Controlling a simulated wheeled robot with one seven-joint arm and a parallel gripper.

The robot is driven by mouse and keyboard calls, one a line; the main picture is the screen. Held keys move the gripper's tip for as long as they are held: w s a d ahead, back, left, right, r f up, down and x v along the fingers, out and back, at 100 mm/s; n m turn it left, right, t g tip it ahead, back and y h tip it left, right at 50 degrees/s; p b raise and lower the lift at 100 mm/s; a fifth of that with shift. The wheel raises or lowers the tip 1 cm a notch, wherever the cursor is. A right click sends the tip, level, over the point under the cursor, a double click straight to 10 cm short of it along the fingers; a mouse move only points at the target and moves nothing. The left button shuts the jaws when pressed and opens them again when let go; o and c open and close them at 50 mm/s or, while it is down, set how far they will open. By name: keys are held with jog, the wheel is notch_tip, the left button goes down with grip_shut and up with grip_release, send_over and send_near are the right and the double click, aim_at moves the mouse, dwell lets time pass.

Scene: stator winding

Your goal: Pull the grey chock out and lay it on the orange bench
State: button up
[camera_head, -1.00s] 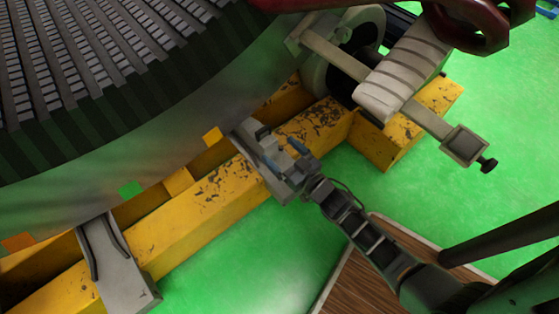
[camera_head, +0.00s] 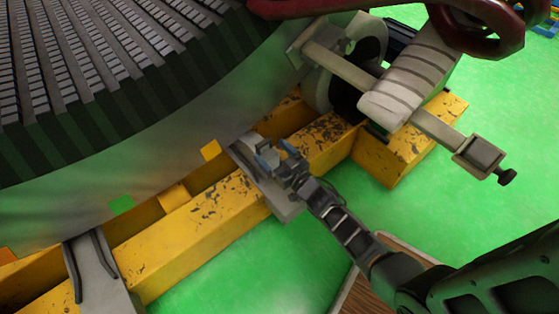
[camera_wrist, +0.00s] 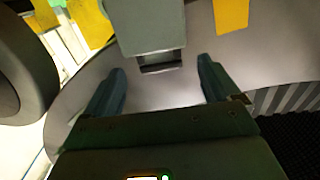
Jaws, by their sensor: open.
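A grey chock (camera_head: 286,207) lies across the yellow beam, its far end against the stator's rim. My gripper (camera_head: 276,155) is open above it, its blue fingers near the chock's stator end and partly hiding it. In the wrist view a grey block with a slotted end (camera_wrist: 152,27), seemingly part of the chock, reaches down between the two fingers of my gripper (camera_wrist: 162,68). I see gaps at both sides, so nothing is gripped. I cannot make out an orange bench in these frames.
A second grey chock (camera_head: 98,280) sits at the lower left. The large stator (camera_head: 150,150) fills the upper left. A light ribbed block on a bar (camera_head: 400,90) and a dark red part (camera_head: 480,35) are at the upper right. Green floor is open below the beam.

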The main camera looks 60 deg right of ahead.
aim_at(266, 146)
jog(key=shift+b+x, duration=0.55)
jog(key=shift+x, duration=1.75)
jog(key=shift+c, duration=0.3)
jog(key=c, duration=1.5)
jog(key=shift+o, duration=0.2)
